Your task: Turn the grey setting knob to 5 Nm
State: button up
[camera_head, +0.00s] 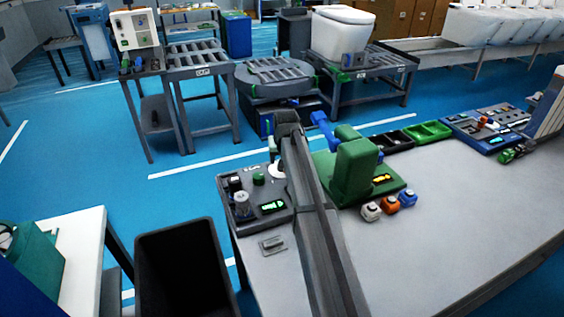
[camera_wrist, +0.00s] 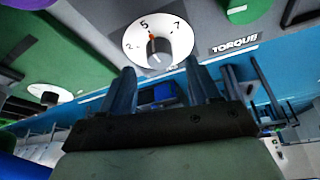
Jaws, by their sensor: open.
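The grey setting knob (camera_wrist: 158,50) sits in the middle of a white round dial marked 2, 5 and 7 in the wrist view. Its orange-red mark points at or close to the 5. In the head view the white dial (camera_head: 277,171) is partly hidden by my arm, and the knob's setting cannot be read there. My gripper (camera_wrist: 163,78) is open and empty. Its two fingertips are apart, one to each side below the knob in the wrist picture, and they do not appear to grip it.
A TORQUE label (camera_wrist: 234,47) and a green button (camera_wrist: 240,10) lie beside the dial. The control panel (camera_head: 240,217) also carries a lit green display (camera_head: 272,207). A green block fixture (camera_head: 354,165) stands right of my arm. The table front is mostly clear.

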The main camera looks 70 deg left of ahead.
jog(key=v, duration=1)
jog(key=shift+r, duration=0.25)
jog(key=shift+d, duration=0.1)
